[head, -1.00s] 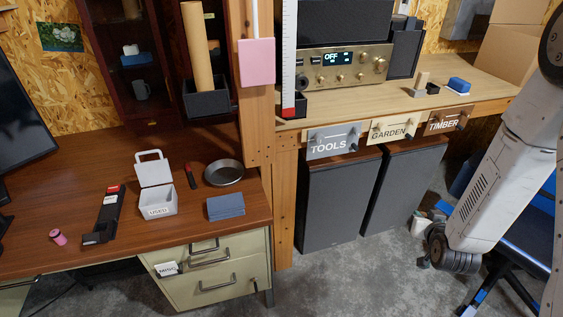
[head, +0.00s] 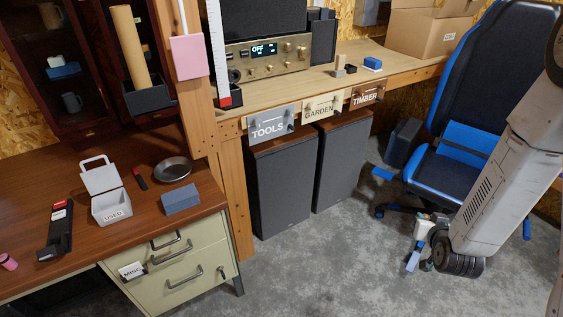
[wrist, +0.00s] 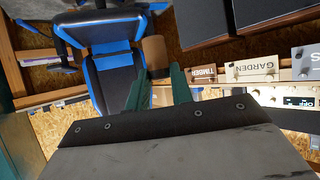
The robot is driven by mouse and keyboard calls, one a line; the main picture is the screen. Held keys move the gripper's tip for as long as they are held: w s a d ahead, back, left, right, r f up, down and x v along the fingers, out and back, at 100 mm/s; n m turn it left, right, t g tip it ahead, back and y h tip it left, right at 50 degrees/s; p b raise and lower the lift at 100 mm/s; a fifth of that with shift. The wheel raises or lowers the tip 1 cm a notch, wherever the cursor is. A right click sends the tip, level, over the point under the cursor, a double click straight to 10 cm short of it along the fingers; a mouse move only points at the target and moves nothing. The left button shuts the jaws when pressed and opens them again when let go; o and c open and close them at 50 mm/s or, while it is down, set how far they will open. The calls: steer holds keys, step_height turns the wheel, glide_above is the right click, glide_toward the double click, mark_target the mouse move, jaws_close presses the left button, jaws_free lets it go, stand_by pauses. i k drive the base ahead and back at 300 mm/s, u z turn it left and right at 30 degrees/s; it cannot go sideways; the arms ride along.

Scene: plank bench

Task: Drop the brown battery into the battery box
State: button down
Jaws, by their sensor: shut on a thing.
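In the wrist view my gripper (wrist: 160,80) has its two green fingers closed around a brown cylinder, the brown battery (wrist: 154,50). It sticks out beyond the fingertips, and its lower part is hidden between them. In the head view the box labelled USED (head: 112,208), white with its lid raised, stands on the brown desk at the left. It is the only box there that looks like the battery box. My arm is at the far right of the head view, far from that box, and the battery cannot be made out there.
The desk (head: 150,232) also holds a dark bowl (head: 173,169), a blue block (head: 181,200), a black-and-red device (head: 58,232) and a pink cylinder (head: 8,262). A blue-and-black chair (head: 475,95) stands close behind my arm. Grey floor is open in front of the speakers (head: 280,190).

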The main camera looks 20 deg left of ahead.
mark_target(121, 210)
steer(key=k, duration=0.05)
steer(key=u, duration=1.05)
